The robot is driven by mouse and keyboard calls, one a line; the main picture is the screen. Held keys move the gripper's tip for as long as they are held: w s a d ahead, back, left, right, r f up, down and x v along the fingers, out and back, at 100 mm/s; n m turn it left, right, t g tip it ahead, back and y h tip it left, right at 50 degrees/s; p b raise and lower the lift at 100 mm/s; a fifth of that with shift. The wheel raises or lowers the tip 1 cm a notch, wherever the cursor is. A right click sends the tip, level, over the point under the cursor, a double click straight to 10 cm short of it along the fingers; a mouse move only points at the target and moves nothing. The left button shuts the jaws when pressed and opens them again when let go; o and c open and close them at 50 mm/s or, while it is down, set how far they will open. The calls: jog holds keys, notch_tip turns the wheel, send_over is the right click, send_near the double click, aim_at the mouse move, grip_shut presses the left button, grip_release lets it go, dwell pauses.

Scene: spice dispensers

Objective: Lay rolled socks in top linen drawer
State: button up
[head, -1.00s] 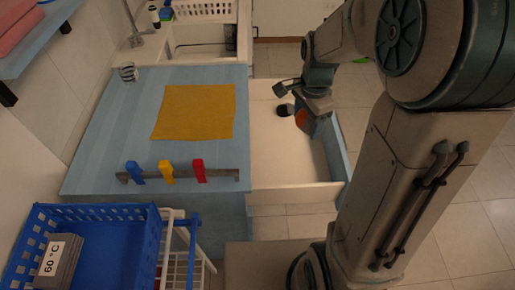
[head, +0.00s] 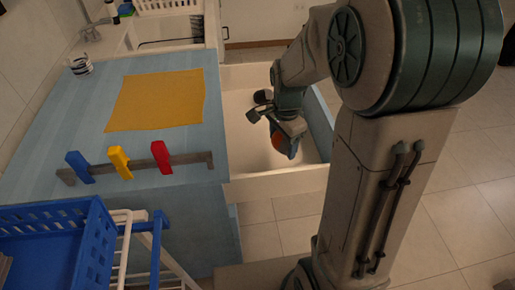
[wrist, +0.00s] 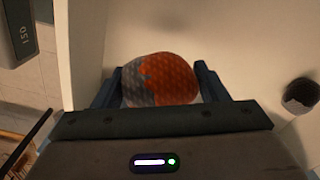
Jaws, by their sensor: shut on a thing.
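The top drawer (head: 243,150) is pulled out from the blue-topped cabinet, its pale inside showing. My gripper (head: 284,146) is inside the drawer outline, toward its near end. In the wrist view my gripper (wrist: 158,88) is shut on an orange and grey rolled sock (wrist: 172,78), one finger on each side. This sock (head: 279,143) is partly hidden by the gripper in the head view. I cannot tell whether it touches the drawer floor. A dark rolled sock (head: 263,97) lies in the drawer farther back. It also shows at the right of the wrist view (wrist: 301,95).
A yellow cloth (head: 155,100) and a rail with blue, yellow and red clips (head: 135,166) are on the blue top (head: 60,130). A blue basket (head: 95,245) stands at the near left. Drawer floor is clear between the socks.

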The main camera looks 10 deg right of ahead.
aim_at(280, 166)
notch_tip(280, 166, down, 8)
jog(key=shift+r+b, duration=0.1)
jog(key=shift+b, duration=0.4)
jog(key=shift+f, duration=0.2)
jog(key=o, duration=1)
